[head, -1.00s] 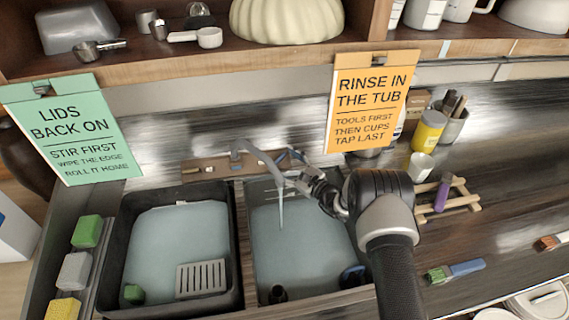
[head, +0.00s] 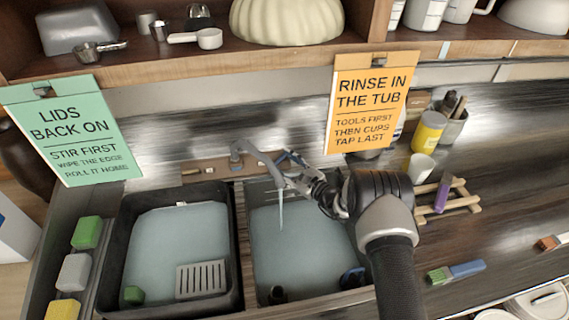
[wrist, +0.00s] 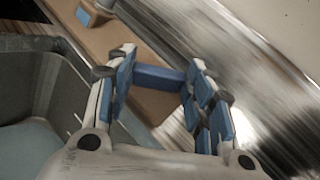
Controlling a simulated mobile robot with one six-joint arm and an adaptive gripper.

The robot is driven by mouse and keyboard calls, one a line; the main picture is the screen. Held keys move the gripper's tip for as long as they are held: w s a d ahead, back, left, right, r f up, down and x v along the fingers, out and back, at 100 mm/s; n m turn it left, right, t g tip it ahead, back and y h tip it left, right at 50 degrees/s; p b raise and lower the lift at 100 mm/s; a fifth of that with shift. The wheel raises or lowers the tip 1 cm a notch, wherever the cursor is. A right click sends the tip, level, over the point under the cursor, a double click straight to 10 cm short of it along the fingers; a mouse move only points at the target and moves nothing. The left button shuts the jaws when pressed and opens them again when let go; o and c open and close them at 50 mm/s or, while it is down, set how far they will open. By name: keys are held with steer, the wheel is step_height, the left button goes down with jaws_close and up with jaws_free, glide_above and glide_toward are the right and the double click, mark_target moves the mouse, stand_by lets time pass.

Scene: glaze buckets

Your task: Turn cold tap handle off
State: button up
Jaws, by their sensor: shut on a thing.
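The cold tap handle, a blue bar, shows in the wrist view (wrist: 160,77) between the fingers of my gripper (wrist: 158,88), which is shut on it. In the head view my gripper (head: 290,172) is at the tap's right side, beside the curved grey spout (head: 258,153). The handle (head: 291,157) is mostly hidden there by the fingers. A pale stream of water (head: 281,208) runs from the spout into the right-hand tub (head: 336,277).
The left tub (head: 231,255) holds water, a slotted grate (head: 200,279) and a green sponge. An orange sign (head: 370,103) hangs close above my arm. A wooden rack (head: 462,200) and brushes lie on the right counter.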

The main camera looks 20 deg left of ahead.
steer(key=shift+s+a+m+t+h+b, duration=0.15)
steer(key=shift+m+t+h+b, duration=0.5)
steer(key=shift+m+t, duration=0.8)
steer(key=shift+s+a+m+t+h+b, duration=0.2)
steer(key=shift+m+t+h, duration=0.9)
steer(key=shift+m, duration=0.55)
steer(key=o, duration=1.1)
steer(key=shift+c, duration=0.2)
steer(key=shift+f, duration=0.1)
steer(key=shift+d, duration=0.15)
steer(key=v, duration=1.2)
steer(key=shift+w+f, duration=0.1)
steer(key=shift+f, duration=0.05)
steer(key=shift+c, duration=0.2)
